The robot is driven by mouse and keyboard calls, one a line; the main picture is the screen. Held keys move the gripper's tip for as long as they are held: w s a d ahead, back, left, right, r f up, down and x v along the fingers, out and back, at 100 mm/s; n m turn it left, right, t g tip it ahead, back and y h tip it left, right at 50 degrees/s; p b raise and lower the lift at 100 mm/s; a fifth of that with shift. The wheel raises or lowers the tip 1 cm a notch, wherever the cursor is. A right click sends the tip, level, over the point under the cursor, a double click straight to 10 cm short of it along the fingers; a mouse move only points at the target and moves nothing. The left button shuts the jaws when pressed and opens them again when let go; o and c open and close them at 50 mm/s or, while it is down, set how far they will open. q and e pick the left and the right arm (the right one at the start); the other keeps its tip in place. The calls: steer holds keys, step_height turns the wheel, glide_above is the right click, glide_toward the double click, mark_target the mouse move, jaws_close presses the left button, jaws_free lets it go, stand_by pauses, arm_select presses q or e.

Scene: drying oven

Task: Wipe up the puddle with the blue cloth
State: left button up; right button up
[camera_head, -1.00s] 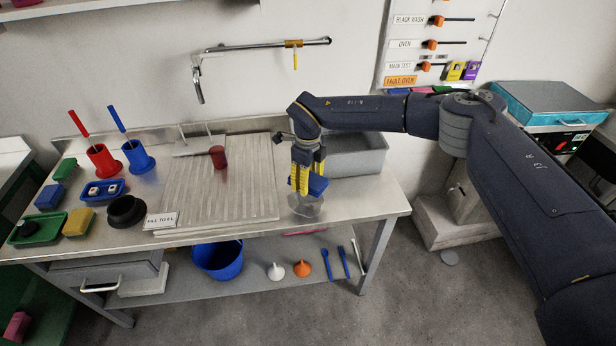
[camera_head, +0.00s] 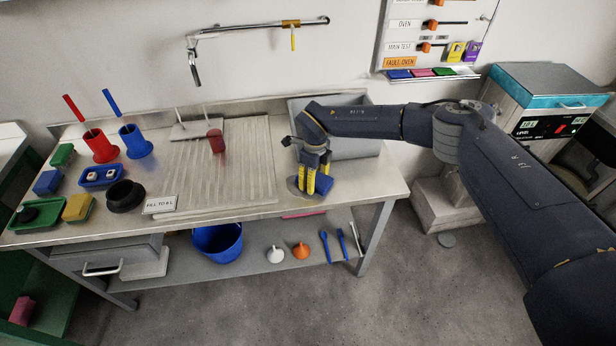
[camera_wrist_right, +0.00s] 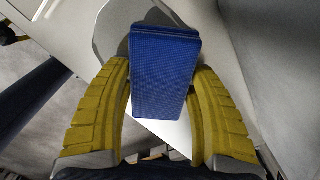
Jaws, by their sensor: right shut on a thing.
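My right gripper (camera_head: 316,186) is shut on the blue cloth (camera_head: 322,189), a folded blue pad. In the right wrist view the cloth (camera_wrist_right: 165,75) sits between the two yellow fingers (camera_wrist_right: 162,105). The puddle (camera_head: 295,186) is a greyish clear patch on the steel counter near its front right edge. The cloth and fingers are over its right part and hide some of it. In the right wrist view, a rounded grey patch that looks like the puddle (camera_wrist_right: 112,35) shows beside and behind the cloth. Whether the cloth touches the counter is hard to tell. My left gripper is out of view.
A ribbed drainboard (camera_head: 245,165) with a dark red cup (camera_head: 216,141) lies left of the gripper. A sink (camera_head: 355,145) is behind it. A black bowl (camera_head: 125,196), trays and red and blue holders stand at the left. The counter's front edge is close.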

mark_target(327, 176)
steer(key=d, duration=0.4)
steer(key=shift+w, duration=0.3)
steer(key=a, duration=0.4)
steer(key=s+a, duration=0.1)
steer(key=a, duration=0.2)
steer(key=shift+a, duration=0.1)
steer(key=d, duration=0.5)
steer(key=w+d, duration=0.1)
steer(key=d, duration=0.1)
steer(key=shift+d, duration=0.15)
steer(key=a, duration=0.5)
steer(key=s+a, duration=0.1)
steer(key=a, duration=0.1)
steer(key=shift+a, duration=0.2)
steer(key=shift+w+d, duration=0.15)
steer(key=shift+d, duration=1.1)
steer(key=shift+w+d, duration=0.2)
steer(key=shift+d, duration=1)
steer(key=shift+w+d, duration=0.15)
steer(key=shift+d, duration=1.1)
steer(key=a, duration=0.5)
steer(key=s+a, duration=0.1)
steer(key=a, duration=0.1)
steer(key=shift+a, duration=0.15)
step_height(327, 176, up, 8)
